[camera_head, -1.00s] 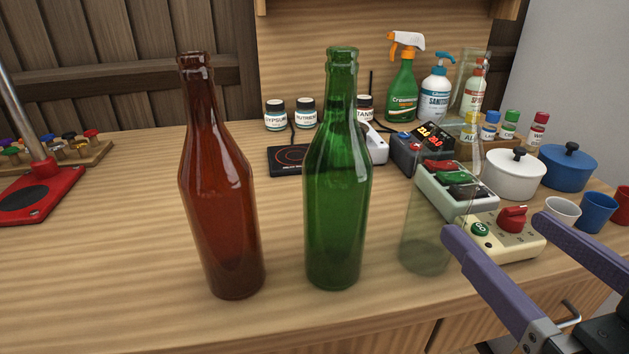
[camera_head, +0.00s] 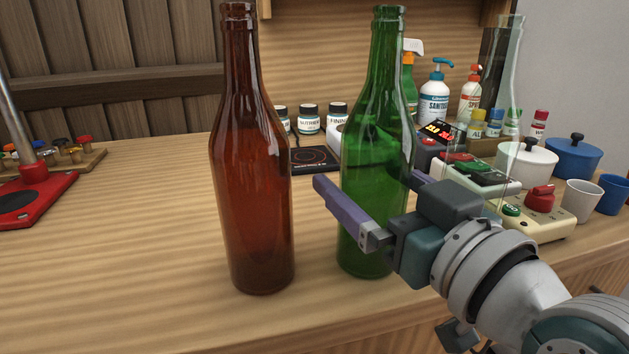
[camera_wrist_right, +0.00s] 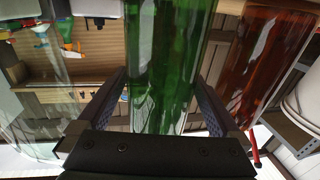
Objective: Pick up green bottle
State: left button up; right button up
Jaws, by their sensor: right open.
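The green bottle (camera_head: 376,130) stands upright on the wooden counter (camera_head: 140,270). My right gripper (camera_head: 368,190) is open, with one purple finger in front of the bottle's left side and the other showing past its right side. In the right wrist view the green bottle (camera_wrist_right: 167,65) stands between the two fingers of the gripper (camera_wrist_right: 165,95). Whether either finger touches the glass I cannot tell. My left gripper is not in view.
A brown bottle (camera_head: 252,190) stands close to the left of the green one, near the left finger. A clear bottle (camera_head: 508,90) stands to the right, behind my arm. A control box (camera_head: 535,212), pots and cups are at the right. The left counter front is clear.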

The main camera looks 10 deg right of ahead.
jog(key=shift+x, duration=1.2)
jog(key=c, duration=1.5)
grip_shut()
jog(key=shift+r, duration=0.1)
